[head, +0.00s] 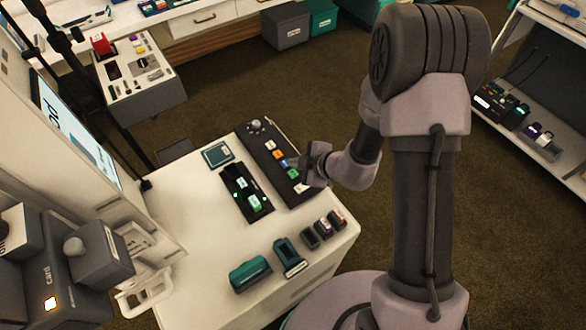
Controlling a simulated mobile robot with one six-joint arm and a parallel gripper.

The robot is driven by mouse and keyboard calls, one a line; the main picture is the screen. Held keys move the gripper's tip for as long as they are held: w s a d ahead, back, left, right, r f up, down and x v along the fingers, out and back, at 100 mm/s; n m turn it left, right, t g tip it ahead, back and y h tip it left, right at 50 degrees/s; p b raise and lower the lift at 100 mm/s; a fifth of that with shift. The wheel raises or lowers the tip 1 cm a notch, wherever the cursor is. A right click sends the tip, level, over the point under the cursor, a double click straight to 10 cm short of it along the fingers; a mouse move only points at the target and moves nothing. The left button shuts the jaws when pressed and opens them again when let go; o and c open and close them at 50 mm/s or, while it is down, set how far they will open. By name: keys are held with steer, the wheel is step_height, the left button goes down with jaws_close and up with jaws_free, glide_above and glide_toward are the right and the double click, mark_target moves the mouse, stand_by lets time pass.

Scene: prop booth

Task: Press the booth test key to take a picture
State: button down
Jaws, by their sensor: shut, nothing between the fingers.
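A dark key panel (257,146) lies on the white booth table (200,215). It has a round knob at its far end and a row of coloured keys: white, orange, blue, green and another pale one near its close end. The labels are too small to read, so I cannot tell which is the test key. My gripper (299,166) is shut and empty at the panel's right side, close to the green and blue keys. I cannot tell whether its fingertips touch a key. My wrist hides part of the panel's right edge.
Left of the panel are a black tray (238,187) with green-marked items and a small teal-screened device (217,154). Nearer stand a green roll-shaped item (249,273), a teal holder (290,257) and small dark blocks (323,229). A booth screen (75,135) rises at left.

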mark_target(296, 175)
step_height(296, 175, up, 3)
steer(key=p, duration=0.3)
steer(key=shift+r, duration=0.2)
steer(key=shift+f, duration=0.15)
